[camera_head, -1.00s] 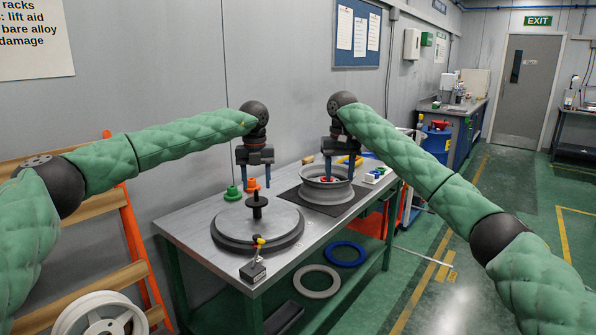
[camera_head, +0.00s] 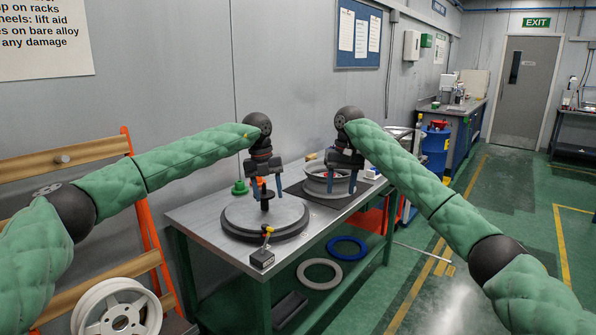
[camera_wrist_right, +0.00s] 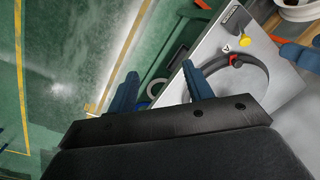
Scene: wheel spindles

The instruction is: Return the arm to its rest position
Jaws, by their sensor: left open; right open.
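My left gripper (camera_head: 266,188) is open and hangs fingers down, in front of the black hub of the round dark turntable (camera_head: 232,222) on the metal bench. My right gripper (camera_head: 340,180) is open and hangs fingers down, overlapping the silver wheel rim (camera_head: 318,185) in the head view; I cannot tell its height above it. In the right wrist view its two blue fingers (camera_wrist_right: 160,90) stand apart with nothing between them. Both arms are bent and reach forward over the bench.
The metal bench (camera_head: 190,218) bears a green cup (camera_head: 240,187) and a small block with a yellow-topped rod (camera_head: 262,257). A grey ring (camera_head: 320,276) and a blue ring (camera_head: 347,248) lie on the shelf below. An orange-framed rack (camera_head: 146,220) stands left. The floor at right is open.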

